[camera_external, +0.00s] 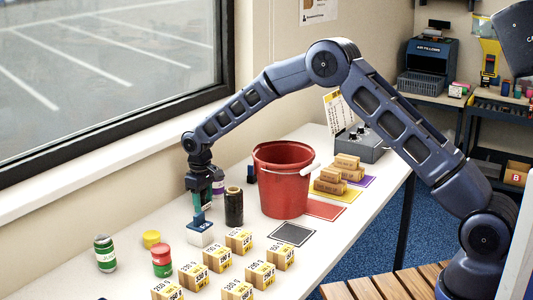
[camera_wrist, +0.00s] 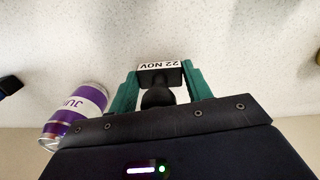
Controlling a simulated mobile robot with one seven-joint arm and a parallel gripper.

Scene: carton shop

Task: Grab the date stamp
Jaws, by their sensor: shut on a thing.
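The date stamp (camera_wrist: 160,72) is black with a rounded dark knob and a white label reading "22 NOV". In the wrist view it sits between the two green fingers of my gripper (camera_wrist: 163,82), which are shut on it from both sides.
A purple can (camera_wrist: 77,112) lies close beside my gripper in the wrist view. A black roll (camera_external: 234,207) and a red bucket (camera_external: 283,182) stand to the right.

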